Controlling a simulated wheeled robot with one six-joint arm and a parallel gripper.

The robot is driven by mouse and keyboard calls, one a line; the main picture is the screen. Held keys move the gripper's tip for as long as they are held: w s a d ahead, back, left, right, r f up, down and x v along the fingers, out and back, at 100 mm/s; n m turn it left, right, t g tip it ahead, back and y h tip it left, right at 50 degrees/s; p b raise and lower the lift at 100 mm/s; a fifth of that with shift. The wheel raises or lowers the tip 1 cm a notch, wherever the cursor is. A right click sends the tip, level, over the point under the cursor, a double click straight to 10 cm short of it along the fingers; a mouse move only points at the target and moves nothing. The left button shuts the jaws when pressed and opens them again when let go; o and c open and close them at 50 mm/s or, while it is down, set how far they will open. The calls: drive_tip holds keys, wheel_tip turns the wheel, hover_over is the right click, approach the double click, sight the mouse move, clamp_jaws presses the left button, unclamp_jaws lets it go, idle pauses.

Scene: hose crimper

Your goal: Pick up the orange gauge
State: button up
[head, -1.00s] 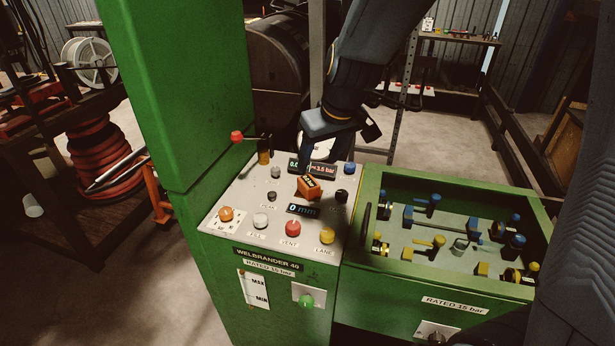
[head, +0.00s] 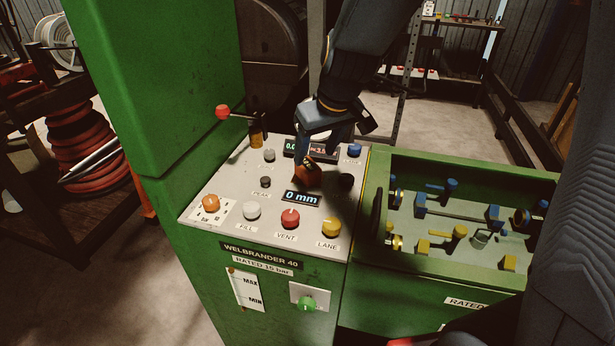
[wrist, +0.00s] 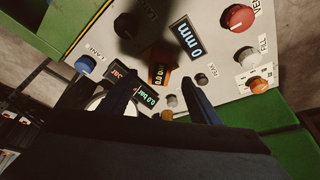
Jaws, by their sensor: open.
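The orange gauge (head: 306,174) sits on the sloped grey control panel (head: 221,190), just above the 0 mm display. In the wrist view the orange gauge (wrist: 162,68) shows its small dark display, partly in shadow, beyond the fingertips. My gripper (head: 318,160) is over the gauge from behind, and one finger covers part of it in the head view. In the wrist view my gripper (wrist: 155,88) is open, with one dark finger on each side of the gauge's line and nothing held between them. I cannot tell whether a finger touches the gauge.
Close around are the 0 mm display (head: 301,198), a black knob (head: 346,181), a blue knob (head: 354,150) and a red-tipped lever (head: 223,112). Red (head: 290,218) and yellow (head: 331,227) knobs line the front. A green tray (head: 374,228) with fittings adjoins at right.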

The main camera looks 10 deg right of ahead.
sight(308, 164)
drive_tip(key=shift+x, duration=1.35)
drive_tip(key=shift+w+p+x, duration=0.2)
drive_tip(key=shift+p+x, duration=0.15)
drive_tip(key=shift+x, duration=1)
drive_tip(key=shift+w+p+x, duration=0.15)
drive_tip(key=shift+p+x, duration=0.15)
drive_tip(key=shift+x, duration=1.05)
drive_tip(key=shift+a+r, duration=0.15)
clamp_jaws()
drive_tip(key=shift+r, duration=0.15)
